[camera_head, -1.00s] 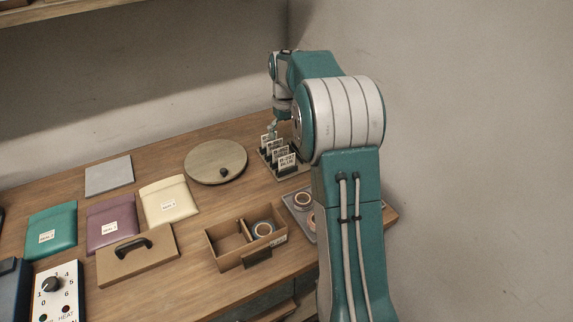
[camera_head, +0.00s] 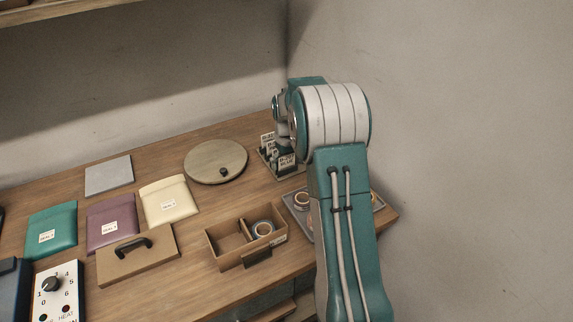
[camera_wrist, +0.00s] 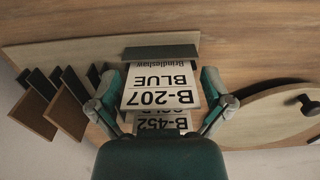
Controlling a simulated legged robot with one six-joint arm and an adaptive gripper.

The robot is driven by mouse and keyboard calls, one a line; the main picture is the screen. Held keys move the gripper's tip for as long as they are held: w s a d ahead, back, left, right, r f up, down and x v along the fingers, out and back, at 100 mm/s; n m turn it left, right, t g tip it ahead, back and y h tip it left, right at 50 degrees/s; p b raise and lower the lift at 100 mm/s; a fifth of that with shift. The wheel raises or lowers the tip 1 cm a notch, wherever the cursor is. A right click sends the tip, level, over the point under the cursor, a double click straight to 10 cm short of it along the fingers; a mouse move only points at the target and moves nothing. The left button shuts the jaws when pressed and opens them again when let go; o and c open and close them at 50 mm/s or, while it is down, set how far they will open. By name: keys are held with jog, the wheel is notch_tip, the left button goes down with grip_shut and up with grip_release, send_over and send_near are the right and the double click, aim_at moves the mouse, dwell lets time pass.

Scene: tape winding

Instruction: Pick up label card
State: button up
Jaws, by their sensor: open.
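The label cards are white with black print and stand in a card rack (camera_wrist: 70,45). The card reading "B-207 BLUE" (camera_wrist: 160,97) is foremost in the wrist view, and it also shows in the head view (camera_head: 287,160). A second card reading "B-452 GOLD" (camera_wrist: 162,121) is just beside it, partly covered by my wrist body. My gripper (camera_wrist: 162,80) is open, with one finger at each side edge of the B-207 card. I cannot tell whether the fingers touch it. In the head view the fingertips are mostly hidden among the cards and behind my arm.
A round wooden disc with a knob (camera_head: 215,162) is left of the rack. A divided box (camera_head: 225,247) and a grey tape tray (camera_head: 378,201) stand nearer the front.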

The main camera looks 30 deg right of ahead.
jog(key=c, duration=0.5)
jog(key=shift+r, duration=0.55)
notch_tip(320, 180, up, 2)
jog(key=shift+r, duration=0.25)
jog(key=s+a+r, duration=0.1)
jog(key=s+r, duration=0.2)
jog(key=s, duration=0.1)
jog(key=s+a+r, duration=0.2)
jog(key=s+r, duration=0.1)
jog(key=s, duration=0.2)
jog(key=s+a+r, duration=0.1)
jog(key=s+r, duration=0.2)
jog(key=s, duration=0.1)
jog(key=shift+s+a+r, duration=0.15)
jog(key=shift+s+r, duration=0.05)
jog(key=shift+r, duration=0.05)
